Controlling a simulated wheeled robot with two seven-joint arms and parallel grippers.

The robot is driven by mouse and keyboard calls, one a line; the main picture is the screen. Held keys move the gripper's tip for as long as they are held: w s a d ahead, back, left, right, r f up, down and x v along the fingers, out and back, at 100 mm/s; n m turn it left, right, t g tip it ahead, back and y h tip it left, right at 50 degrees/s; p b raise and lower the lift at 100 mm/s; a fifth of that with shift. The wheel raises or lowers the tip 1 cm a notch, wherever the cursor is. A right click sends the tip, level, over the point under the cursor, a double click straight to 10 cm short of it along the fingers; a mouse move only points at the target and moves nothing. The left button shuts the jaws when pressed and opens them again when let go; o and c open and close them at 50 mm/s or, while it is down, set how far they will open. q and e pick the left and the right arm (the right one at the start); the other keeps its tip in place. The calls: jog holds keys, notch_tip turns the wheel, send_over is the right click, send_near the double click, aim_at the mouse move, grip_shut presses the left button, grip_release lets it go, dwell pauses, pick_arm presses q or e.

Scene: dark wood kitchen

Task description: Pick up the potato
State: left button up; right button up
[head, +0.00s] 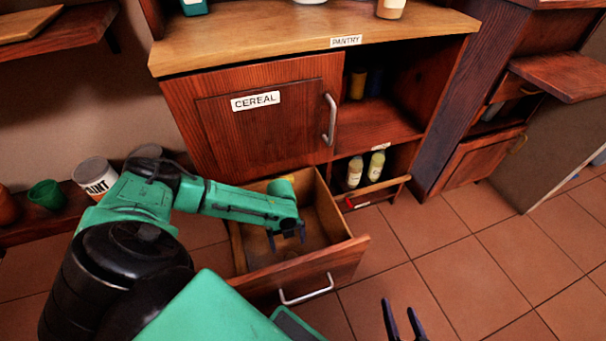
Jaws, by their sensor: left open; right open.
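I cannot clearly make out a potato. My arm and the front panel hide part of the drawer floor. My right gripper (400,308) is open and empty at the bottom edge, over the floor, right of the drawer.
The cereal cabinet door (265,125) is closed above the drawer. Two bottles (355,172) stand in a low compartment to the right. A paint can (95,177) and a green cup (46,194) sit on a low shelf at left. The tiled floor (480,260) at right is clear.

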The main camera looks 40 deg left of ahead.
pick_arm(q)
jog(key=f+b, duration=0.2)
jog(key=f, duration=0.1)
jog(key=d+f+b, duration=0.1)
jog(key=f+b, duration=0.1)
jog(key=f, duration=0.2)
jog(key=f+b, duration=0.3)
jog(key=f, duration=0.1)
jog(key=shift+d+f, duration=0.2)
jog(key=shift+d, duration=0.15)
jog(key=shift+s+f, duration=0.1)
jog(key=shift+f, duration=0.3)
jog(key=shift+r, duration=0.15)
pick_arm(e)
notch_tip(320, 180, down, 8)
jog(key=m+t, duration=0.1)
jog(key=shift+w+r+t, duration=0.2)
jog(key=shift+w+t, duration=0.2)
jog(key=shift+w, duration=0.05)
pick_arm(q)
jog(key=c, duration=1.5)
